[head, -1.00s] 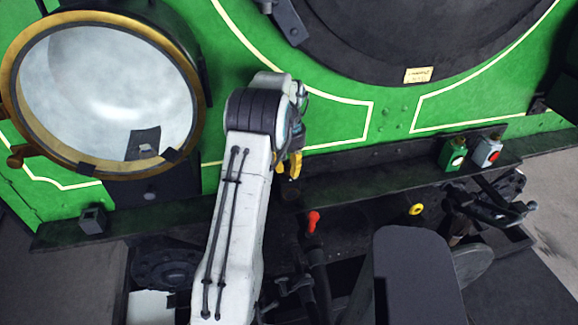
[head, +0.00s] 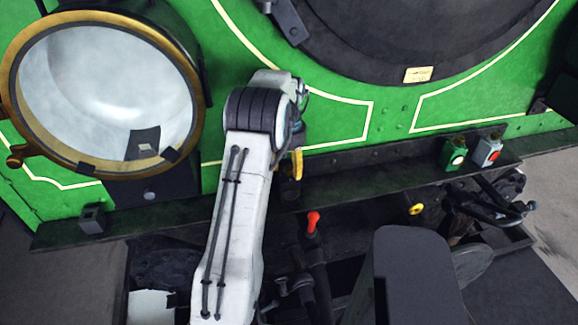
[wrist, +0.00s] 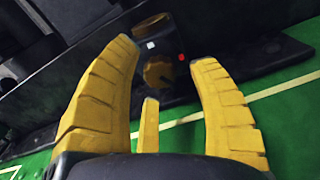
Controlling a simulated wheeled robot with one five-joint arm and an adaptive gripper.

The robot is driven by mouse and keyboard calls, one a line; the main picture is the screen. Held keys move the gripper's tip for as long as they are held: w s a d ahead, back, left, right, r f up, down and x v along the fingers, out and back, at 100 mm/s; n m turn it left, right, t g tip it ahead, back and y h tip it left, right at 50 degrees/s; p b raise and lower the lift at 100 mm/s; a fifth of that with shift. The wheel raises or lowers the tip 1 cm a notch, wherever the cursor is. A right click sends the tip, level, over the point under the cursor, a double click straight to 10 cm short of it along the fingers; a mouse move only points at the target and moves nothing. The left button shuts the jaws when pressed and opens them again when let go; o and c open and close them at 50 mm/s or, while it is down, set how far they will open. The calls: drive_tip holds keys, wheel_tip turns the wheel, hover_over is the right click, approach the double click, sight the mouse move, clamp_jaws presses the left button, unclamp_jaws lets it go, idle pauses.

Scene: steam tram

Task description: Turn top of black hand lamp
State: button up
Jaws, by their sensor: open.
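The black hand lamp (wrist: 180,45) stands on the dark ledge in the wrist view, with small white and red marks and a yellowish round part. In the head view, a dark shape on the ledge (head: 289,189), just below my gripper, appears to be the same lamp, mostly hidden by my arm. My gripper (wrist: 165,54) is open, its yellow fingers spread on either side of the lamp in the wrist view. I cannot tell whether they touch it. In the head view only a yellow finger of my gripper (head: 298,164) shows.
A green lamp (head: 454,154) and a grey lamp with a red lens (head: 487,151) stand on the ledge at right. A large brass-rimmed headlamp (head: 104,95) is at left. A red-topped lever (head: 313,222) rises below the ledge. The ledge between is mostly clear.

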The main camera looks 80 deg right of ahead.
sight(289, 168)
drive_tip(key=shift+r, duration=3.45)
drive_tip(key=shift+a, duration=0.15)
